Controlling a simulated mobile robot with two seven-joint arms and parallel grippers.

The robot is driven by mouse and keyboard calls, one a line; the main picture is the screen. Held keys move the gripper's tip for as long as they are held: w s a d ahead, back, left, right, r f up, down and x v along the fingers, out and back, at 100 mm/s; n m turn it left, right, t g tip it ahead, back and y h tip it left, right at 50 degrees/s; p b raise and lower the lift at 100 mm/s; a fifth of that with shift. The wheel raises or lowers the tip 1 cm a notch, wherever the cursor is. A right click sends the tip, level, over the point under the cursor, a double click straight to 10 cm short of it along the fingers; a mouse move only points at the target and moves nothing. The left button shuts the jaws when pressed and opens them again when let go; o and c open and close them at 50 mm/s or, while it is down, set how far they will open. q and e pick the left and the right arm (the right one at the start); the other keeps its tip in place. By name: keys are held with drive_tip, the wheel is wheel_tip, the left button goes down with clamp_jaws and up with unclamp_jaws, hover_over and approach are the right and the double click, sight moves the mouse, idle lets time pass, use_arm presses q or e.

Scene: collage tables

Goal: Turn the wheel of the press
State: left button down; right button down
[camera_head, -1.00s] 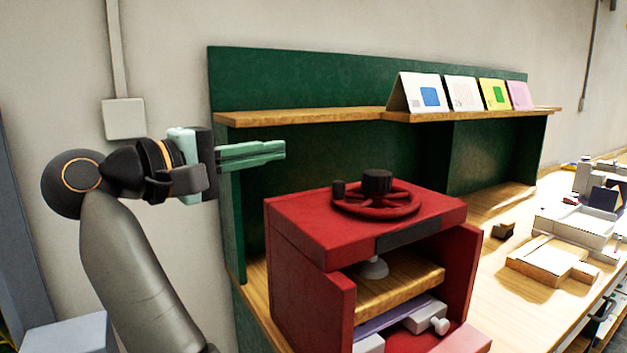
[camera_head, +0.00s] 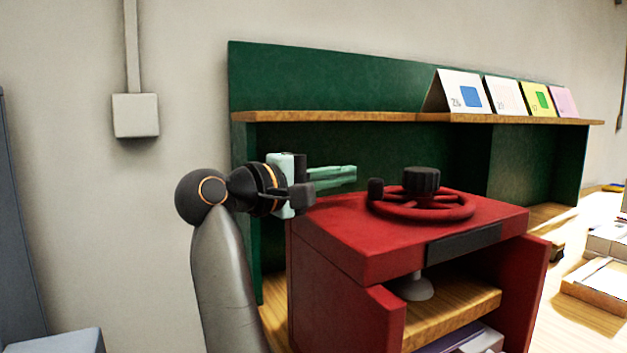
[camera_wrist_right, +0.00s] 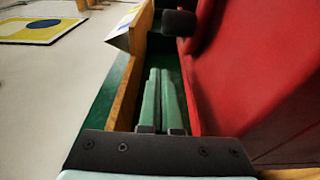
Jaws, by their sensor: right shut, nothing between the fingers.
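The red press (camera_head: 360,235) stands on the wooden table in the head view. Its red spoked wheel (camera_head: 455,210) lies flat on top, with a black hub (camera_head: 421,180) in the middle and an upright black knob (camera_head: 375,188) at its left rim. My right gripper (camera_head: 354,174) is shut and empty. Its pale green fingers point right, slightly above and left of the knob, with no visible contact. In the right wrist view the shut fingers (camera_wrist_right: 162,80) point toward a black knob (camera_wrist_right: 180,22), beside the red press top (camera_wrist_right: 240,70). My left gripper is not in view.
A green back panel (camera_head: 330,80) with a wooden shelf (camera_head: 330,116) stands behind the press. Several cards (camera_head: 463,93) stand on the shelf. Pale blocks (camera_head: 600,285) lie on the table at the right. The space above the wheel looks clear.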

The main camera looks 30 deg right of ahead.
drive_tip(key=shift+s+a, duration=0.2)
drive_tip(key=shift+s, duration=1.7)
